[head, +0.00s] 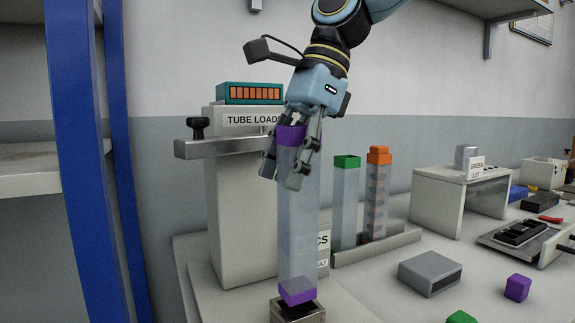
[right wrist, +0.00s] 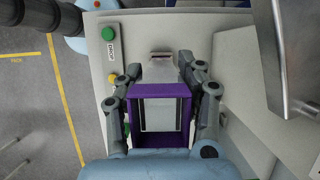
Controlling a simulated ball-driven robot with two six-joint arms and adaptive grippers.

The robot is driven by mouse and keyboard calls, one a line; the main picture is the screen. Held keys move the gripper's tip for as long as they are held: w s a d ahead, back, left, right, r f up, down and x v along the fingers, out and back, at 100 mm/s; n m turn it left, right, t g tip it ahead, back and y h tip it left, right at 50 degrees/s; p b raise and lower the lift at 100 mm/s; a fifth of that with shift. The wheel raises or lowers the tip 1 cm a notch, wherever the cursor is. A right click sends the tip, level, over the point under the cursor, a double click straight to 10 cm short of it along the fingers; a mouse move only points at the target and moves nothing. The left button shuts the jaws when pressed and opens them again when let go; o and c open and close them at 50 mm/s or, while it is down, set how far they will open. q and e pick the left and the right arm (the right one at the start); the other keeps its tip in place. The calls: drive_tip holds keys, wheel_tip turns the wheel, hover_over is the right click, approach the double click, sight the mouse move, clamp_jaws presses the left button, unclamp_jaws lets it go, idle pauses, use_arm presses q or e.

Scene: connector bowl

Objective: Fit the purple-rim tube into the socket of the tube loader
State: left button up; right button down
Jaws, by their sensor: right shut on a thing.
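The purple-rim tube (head: 298,225) is a tall clear square tube with a purple band at its top and bottom. It stands about upright, and its lower end is at the mouth of the metal socket (head: 298,311) in front of the tube loader (head: 245,180). I cannot tell whether the end is inside the socket or just above it. My right gripper (head: 288,165) is shut on the tube near its top. In the right wrist view the purple rim (right wrist: 160,92) lies between the two fingers (right wrist: 160,105). My left gripper is not in view.
A green-capped tube (head: 346,200) and an orange-capped tube (head: 377,195) stand in a rack (head: 378,246) to the right. A grey hollow block (head: 430,271), a purple cube (head: 517,288) and a green cube (head: 461,317) lie on the table. A blue post (head: 85,160) stands at left.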

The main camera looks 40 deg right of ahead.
sight(283, 224)
drive_tip(key=shift+f+b, duration=0.15)
drive_tip(key=shift+b, duration=0.6)
idle(1.7)
drive_tip(key=shift+f+b, duration=2.6)
drive_tip(key=shift+f, duration=0.25)
drive_tip(key=c, duration=0.7)
unclamp_jaws()
drive_tip(key=shift+r, duration=0.1)
drive_tip(key=v, duration=1.2)
drive_tip(key=shift+a, duration=0.1)
